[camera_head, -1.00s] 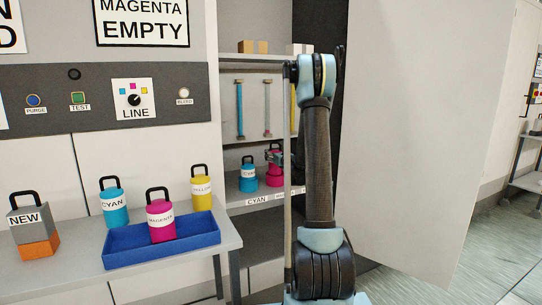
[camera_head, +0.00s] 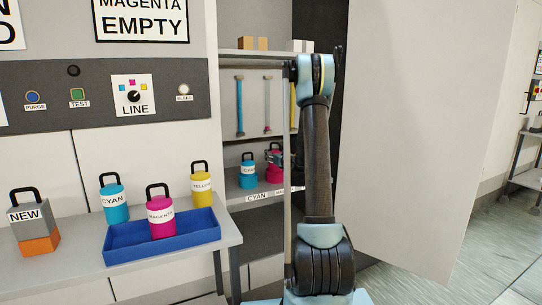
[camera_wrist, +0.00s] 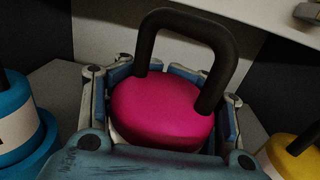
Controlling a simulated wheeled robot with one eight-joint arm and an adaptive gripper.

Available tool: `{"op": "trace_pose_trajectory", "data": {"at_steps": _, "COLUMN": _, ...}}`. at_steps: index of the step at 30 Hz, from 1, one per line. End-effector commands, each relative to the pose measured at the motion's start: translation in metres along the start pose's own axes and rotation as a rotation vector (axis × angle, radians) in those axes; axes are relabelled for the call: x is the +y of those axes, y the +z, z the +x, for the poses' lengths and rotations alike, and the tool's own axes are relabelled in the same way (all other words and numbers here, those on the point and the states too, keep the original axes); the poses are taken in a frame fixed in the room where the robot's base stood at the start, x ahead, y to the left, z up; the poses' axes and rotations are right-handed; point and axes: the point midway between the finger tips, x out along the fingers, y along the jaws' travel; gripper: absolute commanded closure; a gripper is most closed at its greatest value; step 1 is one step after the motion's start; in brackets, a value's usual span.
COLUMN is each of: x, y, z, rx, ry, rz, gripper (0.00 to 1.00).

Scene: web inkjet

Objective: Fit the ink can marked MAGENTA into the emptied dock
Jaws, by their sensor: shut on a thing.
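My gripper (camera_wrist: 165,105) is shut around a magenta can (camera_wrist: 160,108) with a black loop handle, which stands up between the fingers in the wrist view. In the head view this gripper (camera_head: 274,158) is inside the open cabinet, beside a cyan can (camera_head: 248,180) on the lower shelf, and partly hidden by my arm. The held can's label is hidden in the wrist view. Another can, labelled MAGENTA (camera_head: 161,218), stands upright in a blue tray (camera_head: 190,234) on the bench.
A labelled CYAN can (camera_head: 114,203) and a YELLOW can (camera_head: 201,188) stand by the tray. A grey and orange block marked NEW (camera_head: 38,228) is at left. The cabinet door (camera_head: 420,130) stands open at right. In the wrist view, cyan (camera_wrist: 15,120) and yellow (camera_wrist: 290,158) cans flank the gripper.

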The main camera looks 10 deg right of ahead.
Motion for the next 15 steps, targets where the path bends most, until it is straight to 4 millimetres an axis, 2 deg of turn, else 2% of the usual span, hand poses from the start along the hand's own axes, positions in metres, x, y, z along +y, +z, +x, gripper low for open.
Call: {"op": "trace_pose_trajectory", "data": {"at_steps": 15, "x": 0.0001, "y": -0.0100, "z": 0.0003, "rx": 0.000, "ry": 0.000, "rz": 0.000, "gripper": 0.97}}
